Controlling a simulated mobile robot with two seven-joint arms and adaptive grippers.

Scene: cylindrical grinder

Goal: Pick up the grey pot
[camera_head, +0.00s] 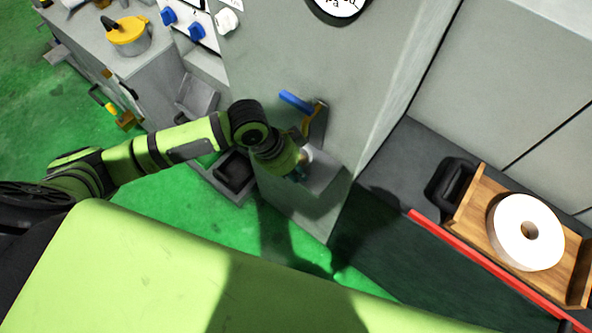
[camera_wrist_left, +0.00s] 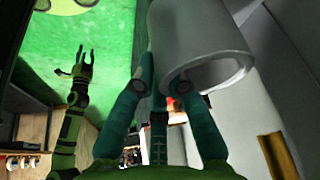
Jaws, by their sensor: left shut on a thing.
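The grey pot (camera_wrist_left: 205,42) is a light grey cylinder in the upper middle of the left wrist view. Its rounded rim faces the camera. My left gripper (camera_wrist_left: 162,78) has its teal fingers at the pot's near edge and is shut on it. In the head view my left gripper (camera_head: 299,170) is at a small grey ledge on the machine's side. Only a pale bit of the pot (camera_head: 308,153) shows there, the rest hidden by the wrist. My right gripper (camera_wrist_left: 84,62) shows at the left of the wrist view, fingers spread and empty.
A blue-handled lever (camera_head: 297,102) sits on the machine wall just above the ledge (camera_head: 325,175). A pot with a yellow lid (camera_head: 128,36) stands at the upper left. A wooden tray (camera_head: 468,212) with a white grinding wheel (camera_head: 522,248) lies at the right. Green floor is open at the left.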

